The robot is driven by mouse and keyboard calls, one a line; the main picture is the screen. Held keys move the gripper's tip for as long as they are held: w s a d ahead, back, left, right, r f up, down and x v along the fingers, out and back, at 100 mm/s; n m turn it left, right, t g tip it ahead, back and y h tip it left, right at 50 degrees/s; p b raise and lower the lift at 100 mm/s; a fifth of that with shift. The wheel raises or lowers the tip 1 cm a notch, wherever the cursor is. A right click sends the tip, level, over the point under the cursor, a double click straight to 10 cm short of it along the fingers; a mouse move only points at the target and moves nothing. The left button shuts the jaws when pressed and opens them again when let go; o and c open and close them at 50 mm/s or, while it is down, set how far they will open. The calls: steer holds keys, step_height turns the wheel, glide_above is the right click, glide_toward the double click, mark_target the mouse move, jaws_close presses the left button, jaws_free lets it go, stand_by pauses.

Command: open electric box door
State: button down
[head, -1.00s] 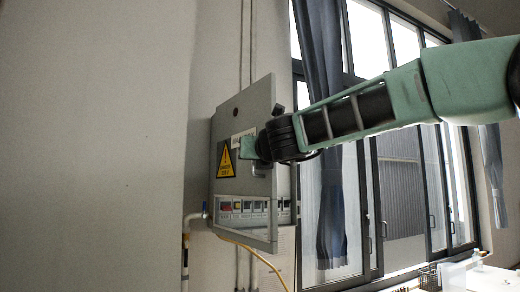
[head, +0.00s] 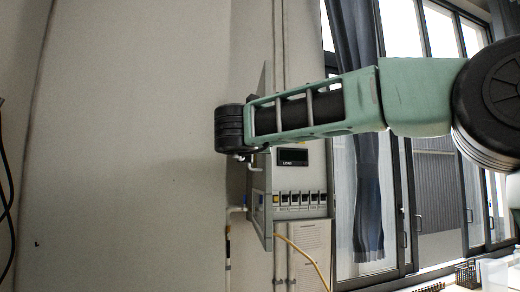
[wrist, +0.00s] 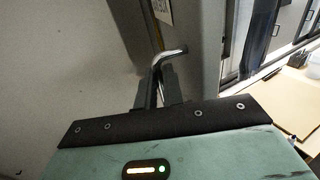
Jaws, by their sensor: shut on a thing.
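The electric box (head: 318,212) is a grey cabinet on the wall, left of the window in the head view. Its door (head: 264,220) stands swung out, nearly edge-on to the head camera. Inside show a row of breakers (head: 300,198) and a small dark display (head: 292,157). In the wrist view the door's shiny bent metal handle (wrist: 171,54) stands out from the grey panel. My gripper (wrist: 158,88) is shut on this handle. In the head view my wrist hides part of the door, and the fingers are hard to make out.
A yellow cable (head: 303,255) hangs below the box, and a pipe with a valve (head: 235,210) runs at its left. A dark curtain (head: 362,200) and windows stand to the right. The wall at left is bare. A black basket (head: 466,273) sits at lower right.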

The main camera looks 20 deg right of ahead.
steer(key=shift+a, duration=0.2)
stand_by(0.3)
steer(key=c, duration=1.5)
jaws_free()
steer(key=shift+w, duration=0.1)
steer(key=shift+c, duration=0.2)
steer(key=b+v, duration=0.8)
steer(key=v, duration=0.9)
steer(key=shift+s, duration=0.25)
